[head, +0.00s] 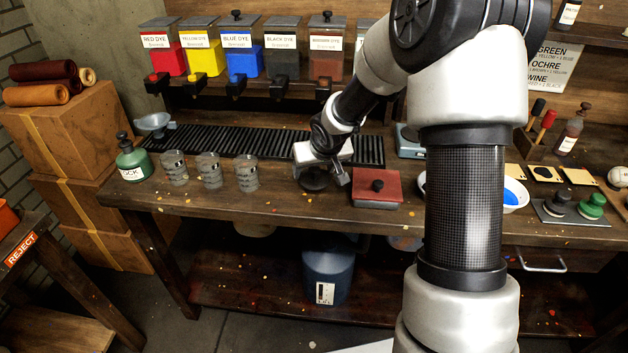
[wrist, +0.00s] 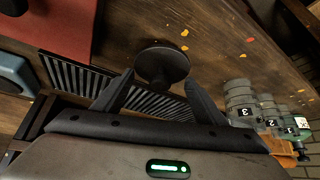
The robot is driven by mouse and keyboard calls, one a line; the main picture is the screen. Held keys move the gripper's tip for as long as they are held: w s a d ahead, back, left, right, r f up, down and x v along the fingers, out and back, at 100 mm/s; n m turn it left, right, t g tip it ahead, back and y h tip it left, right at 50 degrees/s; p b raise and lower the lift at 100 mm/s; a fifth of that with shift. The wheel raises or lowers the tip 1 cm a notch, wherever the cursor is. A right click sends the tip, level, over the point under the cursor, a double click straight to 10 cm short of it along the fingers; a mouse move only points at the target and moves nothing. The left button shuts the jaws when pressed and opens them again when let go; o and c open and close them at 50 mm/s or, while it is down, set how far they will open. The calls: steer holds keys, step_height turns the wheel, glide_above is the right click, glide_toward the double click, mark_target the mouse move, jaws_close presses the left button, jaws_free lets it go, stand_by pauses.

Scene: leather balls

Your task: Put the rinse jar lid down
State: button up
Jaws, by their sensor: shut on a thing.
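The rinse jar lid appears as a dark round disc (head: 314,184) under my gripper (head: 322,178), over the front of the bench between the numbered cups and the red box. In the wrist view the lid (wrist: 162,58) sits at the fingertips, with its stem between the two fingers of my gripper (wrist: 160,84). My gripper is shut on it. I cannot tell whether the lid touches the bench top. No open rinse jar can be made out for certain.
Three grey numbered cups (head: 210,171) and a green bottle (head: 132,160) stand to the left. A black slatted rack (head: 225,142) lies behind. Bare bench shows between cups and lid.

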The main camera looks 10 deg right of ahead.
mark_target(316, 175)
steer(key=shift+f+b, duration=0.35)
steer(key=shift+f, duration=1.1)
steer(key=shift+f, duration=0.15)
steer(key=o, duration=1)
steer(key=shift+o, duration=0.2)
steer(key=shift+s+r, duration=0.15)
steer(key=shift+r, duration=0.35)
steer(key=p+v, duration=0.4)
steer(key=v, duration=0.7)
steer(key=shift+s, duration=0.15)
